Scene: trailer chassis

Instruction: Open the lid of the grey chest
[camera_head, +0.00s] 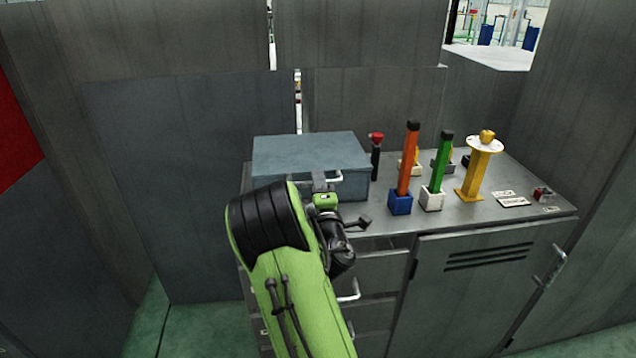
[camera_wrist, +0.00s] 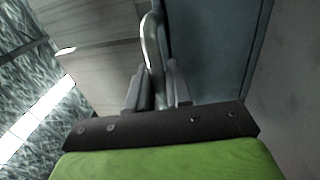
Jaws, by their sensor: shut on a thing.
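The grey chest (camera_head: 345,186) sits on the left part of the metal cabinet top, and its lid (camera_head: 310,150) looks closed. A light metal handle (camera_head: 334,177) is on the chest's front. My gripper (camera_head: 319,181) is at the chest's front, at the left end of this handle. In the wrist view my gripper (camera_wrist: 160,88) has its two fingers on either side of the handle (camera_wrist: 152,50), shut on it. The chest's blue-grey surface (camera_wrist: 212,50) fills the area behind the fingers. My green arm hides part of the chest's lower front left.
Right of the chest stand a red-topped lever (camera_head: 376,152), an orange post (camera_head: 408,160), a green post (camera_head: 440,163) and a yellow stand (camera_head: 475,172). The cabinet (camera_head: 500,275) has drawers and a door below. Tall grey panels (camera_head: 180,180) rise behind and left.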

